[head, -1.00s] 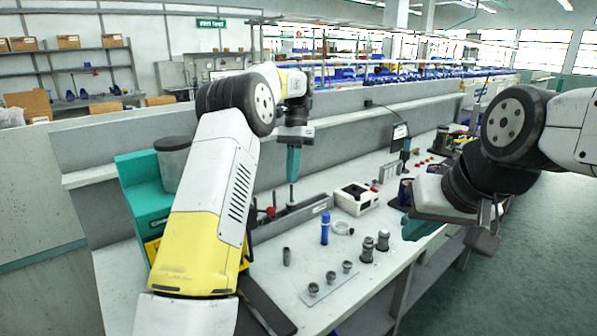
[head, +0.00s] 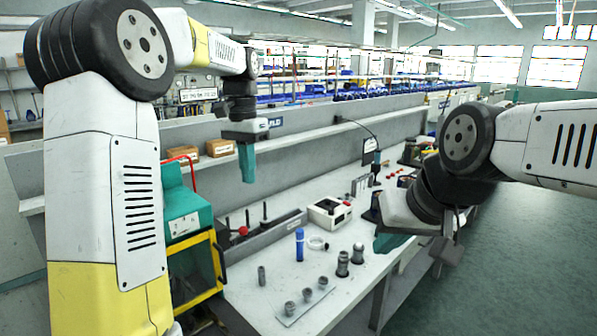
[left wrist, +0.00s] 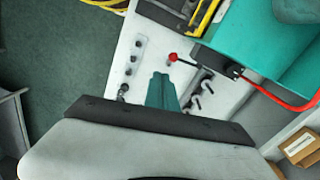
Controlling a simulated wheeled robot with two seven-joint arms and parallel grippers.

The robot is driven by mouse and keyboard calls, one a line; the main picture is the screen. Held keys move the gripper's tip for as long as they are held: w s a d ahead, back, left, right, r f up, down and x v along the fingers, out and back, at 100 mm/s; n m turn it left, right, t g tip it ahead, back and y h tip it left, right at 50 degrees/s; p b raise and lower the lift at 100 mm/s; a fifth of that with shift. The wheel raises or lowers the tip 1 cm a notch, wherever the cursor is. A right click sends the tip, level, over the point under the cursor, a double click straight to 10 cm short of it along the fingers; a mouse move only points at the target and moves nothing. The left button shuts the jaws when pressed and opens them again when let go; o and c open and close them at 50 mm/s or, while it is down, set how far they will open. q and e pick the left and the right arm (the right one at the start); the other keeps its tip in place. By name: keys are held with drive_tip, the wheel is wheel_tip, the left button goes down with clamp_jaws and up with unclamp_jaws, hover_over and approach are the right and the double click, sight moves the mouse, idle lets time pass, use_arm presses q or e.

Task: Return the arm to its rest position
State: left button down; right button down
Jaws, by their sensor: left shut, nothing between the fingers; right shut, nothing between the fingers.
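My left gripper (head: 247,176) has teal fingers that are shut and empty, pointing down in the air above the back of the bench. In the left wrist view its fingers (left wrist: 162,90) show from above, together with nothing between them. My left arm is raised and bent, filling the left of the head view. My right gripper (head: 388,243) is shut and low near the front edge of the bench at the right, partly hidden by its own wrist.
The bench (head: 345,255) holds a rail with upright dark pins (head: 264,212), a white box (head: 328,213), a blue cylinder (head: 299,245) and several metal fittings (head: 343,263). A teal machine (head: 187,215) with a red hose stands at left. Free floor lies at right.

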use_arm(q)
drive_tip(key=s+a+f+n+t, duration=0.1)
drive_tip(key=s+f+n+t, duration=0.1)
drive_tip(key=s, duration=0.9)
drive_tip(key=s+f+n+t+h, duration=0.1)
drive_tip(key=s+n+t, duration=0.3)
drive_tip(key=s, duration=0.8)
drive_tip(key=shift+s+a+f+t+h, duration=0.15)
drive_tip(key=shift+a+f+t+h, duration=0.15)
drive_tip(key=shift+a+f+t, duration=0.1)
